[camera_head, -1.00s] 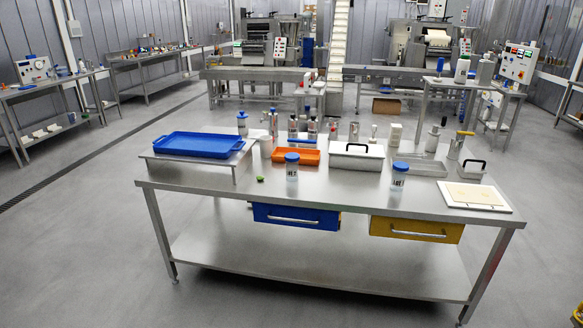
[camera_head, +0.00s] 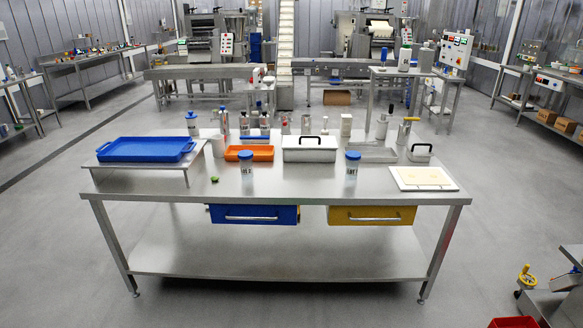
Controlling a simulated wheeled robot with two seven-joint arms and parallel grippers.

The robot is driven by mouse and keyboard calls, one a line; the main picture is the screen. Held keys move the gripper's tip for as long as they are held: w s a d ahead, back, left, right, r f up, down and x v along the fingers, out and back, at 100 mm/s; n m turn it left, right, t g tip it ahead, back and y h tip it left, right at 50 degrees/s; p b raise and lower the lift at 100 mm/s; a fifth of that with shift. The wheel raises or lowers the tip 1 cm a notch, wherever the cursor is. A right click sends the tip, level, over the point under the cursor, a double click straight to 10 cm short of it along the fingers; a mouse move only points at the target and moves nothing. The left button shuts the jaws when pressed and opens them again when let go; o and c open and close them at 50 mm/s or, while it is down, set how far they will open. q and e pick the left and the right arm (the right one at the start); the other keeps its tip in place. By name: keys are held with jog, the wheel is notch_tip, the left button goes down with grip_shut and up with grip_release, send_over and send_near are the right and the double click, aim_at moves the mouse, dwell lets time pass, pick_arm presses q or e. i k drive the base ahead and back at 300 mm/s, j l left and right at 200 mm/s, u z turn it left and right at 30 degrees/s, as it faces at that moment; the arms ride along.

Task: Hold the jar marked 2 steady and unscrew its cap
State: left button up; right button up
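Two clear jars with blue caps and white labels stand upright near the front of the steel table (camera_head: 300,190). One jar (camera_head: 247,168) is left of the middle, and the other jar (camera_head: 352,169) is right of it. Both caps are on. The label marks are too small to read surely, so I cannot tell which jar is marked 2. Another blue-topped container (camera_head: 192,124) stands at the back left. Neither of my grippers is in view.
A blue tray (camera_head: 145,150) sits on a raised stand at the left. An orange tray (camera_head: 249,153), a white lidded box (camera_head: 310,150) and several bottles stand behind the jars. A white board (camera_head: 423,179) lies at the right. A small green item (camera_head: 214,180) lies near the left jar.

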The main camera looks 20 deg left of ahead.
aim_at(246, 166)
jog(key=j+z, duration=0.35)
jog(key=j, duration=0.4)
jog(key=j+z, duration=0.35)
jog(key=j, duration=0.4)
jog(key=k+j+z, duration=0.1)
jog(key=j+z, duration=0.3)
jog(key=j, duration=0.35)
